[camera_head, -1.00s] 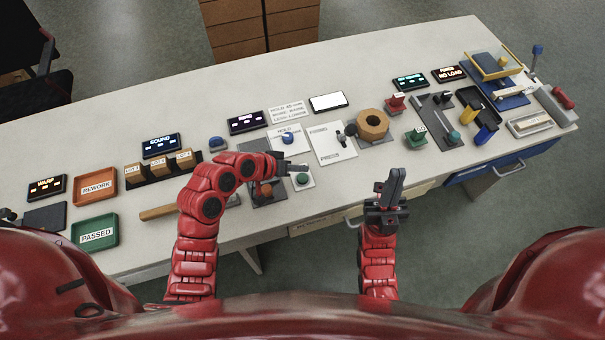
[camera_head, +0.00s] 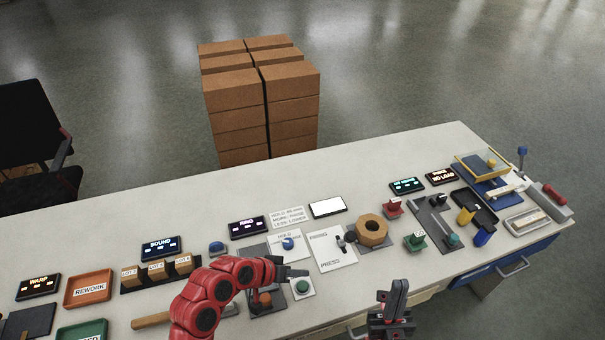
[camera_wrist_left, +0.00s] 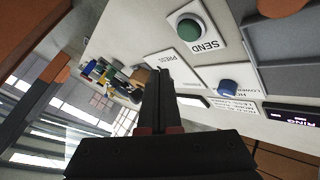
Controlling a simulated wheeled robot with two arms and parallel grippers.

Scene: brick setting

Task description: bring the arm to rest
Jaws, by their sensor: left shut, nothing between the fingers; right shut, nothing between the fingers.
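My left arm reaches in from the lower left over the table (camera_head: 225,190). My left gripper (camera_head: 298,273) is shut and empty, just above and behind the green SEND button (camera_head: 302,287). In the left wrist view its closed fingers (camera_wrist_left: 160,80) point across the table, with the green button (camera_wrist_left: 189,28) on its white plate beyond them to the upper right. My right gripper (camera_head: 390,305) is shut and empty, pointing up at the front edge of the table. Most of the right arm is out of view.
A HOLD plate with a blue button (camera_head: 288,243), a PRESS panel (camera_head: 332,248) and a wooden ring (camera_head: 372,230) stand behind the left gripper. An orange REWORK tray (camera_head: 88,302) lies left. Stacked boxes (camera_head: 235,100) stand on the floor behind the table.

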